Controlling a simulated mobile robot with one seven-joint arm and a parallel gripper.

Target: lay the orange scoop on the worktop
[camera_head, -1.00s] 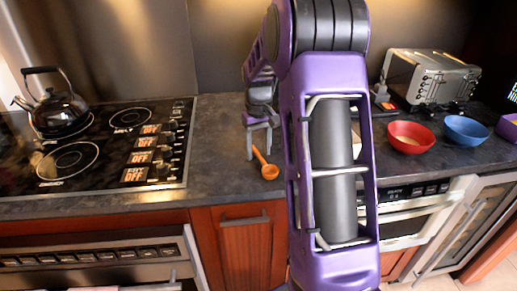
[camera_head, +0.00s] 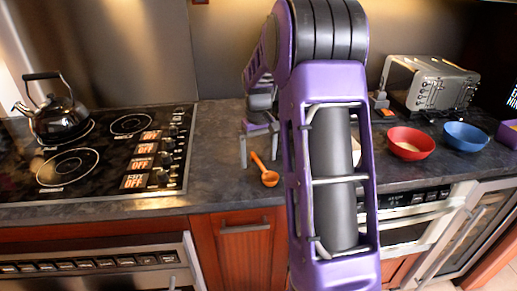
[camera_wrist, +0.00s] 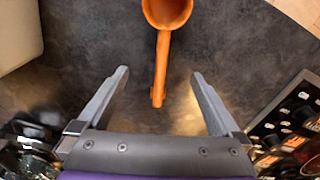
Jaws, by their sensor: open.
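The orange scoop (camera_head: 269,178) lies on the dark worktop (camera_head: 218,155), right of the stove and close to the front edge. In the wrist view the scoop's bowl (camera_wrist: 168,10) is cut off at the top edge, and its handle points back toward my gripper. My gripper (camera_head: 259,162) is low over the worktop at the handle end. In the wrist view my gripper (camera_wrist: 160,76) is open, with the handle end between its two fingers and a gap on each side. No finger touches the scoop there.
A stove (camera_head: 100,150) with a dark kettle (camera_head: 60,115) is on the left. A red bowl (camera_head: 410,144), a blue bowl (camera_head: 465,137) and a silver toaster (camera_head: 430,85) stand on the right. Bare worktop lies between stove and scoop. My arm hides part of the worktop.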

